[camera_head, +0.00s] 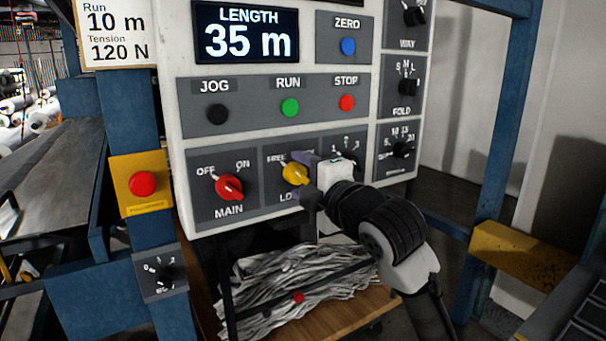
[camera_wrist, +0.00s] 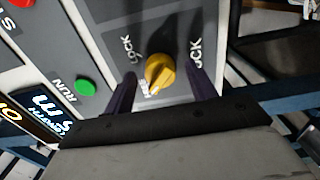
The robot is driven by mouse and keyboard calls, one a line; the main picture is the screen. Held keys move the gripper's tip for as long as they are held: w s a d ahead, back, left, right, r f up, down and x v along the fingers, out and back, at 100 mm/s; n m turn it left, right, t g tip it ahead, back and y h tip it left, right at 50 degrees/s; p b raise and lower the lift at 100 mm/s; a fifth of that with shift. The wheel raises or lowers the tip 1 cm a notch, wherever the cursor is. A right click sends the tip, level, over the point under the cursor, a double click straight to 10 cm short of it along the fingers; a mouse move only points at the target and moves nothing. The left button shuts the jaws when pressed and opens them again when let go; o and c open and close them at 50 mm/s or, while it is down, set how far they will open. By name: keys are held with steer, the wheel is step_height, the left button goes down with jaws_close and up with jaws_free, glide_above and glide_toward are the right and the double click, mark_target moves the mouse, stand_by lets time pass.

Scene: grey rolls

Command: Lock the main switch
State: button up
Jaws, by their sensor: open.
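The main switch (camera_head: 229,187) is a red knob between OFF and ON labels, above the word MAIN, at the panel's lower left. I cannot tell surely which label its pointer faces. To its right is a yellow lock knob (camera_head: 295,173), partly hidden by my gripper (camera_head: 305,176). In the wrist view the yellow knob (camera_wrist: 160,70) sits between my open purple fingers (camera_wrist: 163,90), with a gap on each side. Its white mark points to the partly covered FREE label. LOCK lettering shows on both sides of it.
More dark selector knobs (camera_head: 404,150) line the panel's right side, close to my gripper. Above are black JOG, green RUN (camera_head: 290,107) and red STOP buttons. A red emergency button (camera_head: 142,184) is on the left post. Grey strips (camera_head: 290,290) lie on a shelf below.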

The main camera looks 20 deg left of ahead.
steer(key=c, duration=1)
steer(key=shift+a, duration=0.1)
steer(key=m, duration=0.4)
steer(key=shift+m+p, duration=0.3)
steer(key=m+p, duration=0.1)
steer(key=m, duration=0.3)
steer(key=shift+m, duration=0.3)
steer(key=m+p, duration=0.2)
steer(key=m, duration=0.3)
steer(key=shift+r+p, duration=0.1)
steer(key=shift+p, duration=0.25)
steer(key=shift+m+p, duration=0.9)
steer(key=shift+m, duration=1)
